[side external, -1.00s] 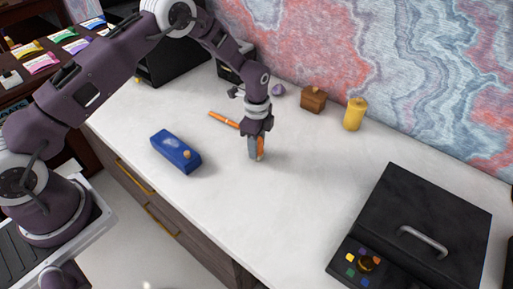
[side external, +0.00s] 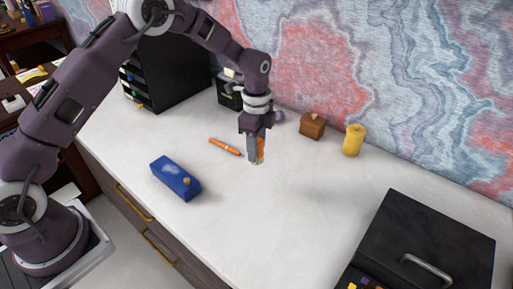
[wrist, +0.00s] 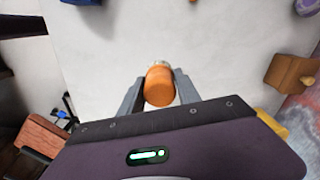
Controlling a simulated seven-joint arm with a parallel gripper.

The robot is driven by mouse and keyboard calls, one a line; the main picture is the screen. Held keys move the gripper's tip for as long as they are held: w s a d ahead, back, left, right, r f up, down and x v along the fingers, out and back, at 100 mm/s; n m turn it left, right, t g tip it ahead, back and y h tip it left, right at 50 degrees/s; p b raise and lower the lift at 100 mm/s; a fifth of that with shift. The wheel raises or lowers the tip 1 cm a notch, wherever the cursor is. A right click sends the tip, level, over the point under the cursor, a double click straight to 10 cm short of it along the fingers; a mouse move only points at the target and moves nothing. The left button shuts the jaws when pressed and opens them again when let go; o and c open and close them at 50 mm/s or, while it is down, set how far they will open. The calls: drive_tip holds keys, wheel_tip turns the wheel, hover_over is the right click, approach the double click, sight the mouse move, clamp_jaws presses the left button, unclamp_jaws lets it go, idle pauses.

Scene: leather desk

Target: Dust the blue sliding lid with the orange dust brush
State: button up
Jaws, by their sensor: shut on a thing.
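My gripper (side external: 255,156) is shut on the orange dust brush (wrist: 159,86), which points downward between the fingers; it also shows in the side external view (side external: 261,149). A small pale tip shows at its far end in the wrist view. The blue sliding lid (side external: 172,174) is on top of a long blue box with a small orange-yellow knob at its near end. The box lies on the white desk top, left of and nearer than my gripper, apart from it. I cannot tell the exact gap between brush and desk.
A thin orange stick (side external: 224,146) lies between box and gripper. A brown box (side external: 312,127), a yellow cylinder (side external: 352,141) and a purple item (side external: 279,117) stand near the wall. A black case (side external: 430,240) is at right. The middle desk is clear.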

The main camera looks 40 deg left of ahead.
drive_tip(key=s+a+r+n, duration=0.2)
drive_tip(key=s+a+n, duration=0.7)
drive_tip(key=s+a, duration=0.9)
drive_tip(key=shift+w+a+f, duration=0.25)
drive_tip(key=shift+w+f, duration=0.05)
drive_tip(key=shift+f, duration=0.65)
drive_tip(key=shift+w+a+f, duration=0.2)
drive_tip(key=shift+w+f, duration=0.15)
drive_tip(key=shift+f, duration=0.6)
drive_tip(key=shift+w+a+f, duration=0.25)
drive_tip(key=shift+w+f, duration=0.05)
drive_tip(key=shift+f, duration=0.65)
drive_tip(key=shift+w+f, duration=0.35)
drive_tip(key=shift+f, duration=0.55)
drive_tip(key=shift+c, duration=0.6)
drive_tip(key=shift+w+a, duration=0.15)
drive_tip(key=shift+w, duration=0.15)
drive_tip(key=shift+a+f, duration=0.2)
drive_tip(key=shift+a, duration=0.2)
drive_tip(key=shift+s, duration=0.4)
drive_tip(key=shift+s+a, duration=0.15)
drive_tip(key=shift+s, duration=0.1)
drive_tip(key=shift+w+a, duration=0.55)
drive_tip(key=shift+w, duration=0.15)
drive_tip(key=shift+s+a, duration=0.3)
drive_tip(key=shift+s, duration=0.2)
drive_tip(key=shift+s+r, duration=0.15)
wheel_tip(320, 180, up, 8)
drive_tip(key=shift+f, duration=0.1)
